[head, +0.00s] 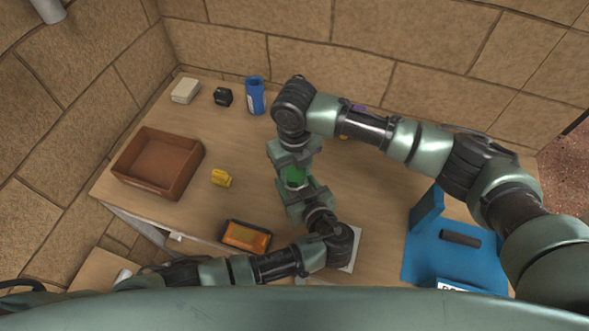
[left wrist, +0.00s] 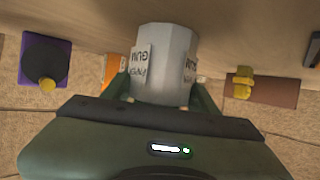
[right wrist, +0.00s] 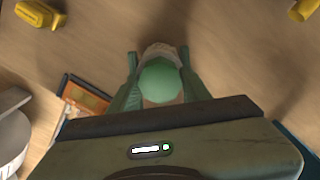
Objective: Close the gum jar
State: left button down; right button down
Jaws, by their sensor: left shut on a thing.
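The gum jar (left wrist: 165,60) is a pale grey-white container with "GUM ARABIC" labels, upside down in the left wrist view. My left gripper (head: 300,197) is shut on it, with a finger on each side. A green round lid (right wrist: 160,80) shows between the fingers of my right gripper (right wrist: 160,75); some green also shows in the head view (head: 296,176) between the two grippers. I cannot tell whether the right fingers press on the lid, or whether it is seated on the jar. The head view hides most of the jar.
A brown open box (head: 128,166) and a yellow tool (head: 222,177) lie left of the grippers. An orange-filled tray (head: 245,236) is at the front edge. A blue bottle (head: 255,97) stands behind. A blue stand (head: 425,265) is at the right. The table between is mostly clear.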

jog(key=m, duration=0.3)
jog(key=c, duration=0.7)
grip_release()
jog(key=shift+r, duration=0.1)
jog(key=shift+r, duration=2.15)
jog(key=shift+c, duration=0.2)
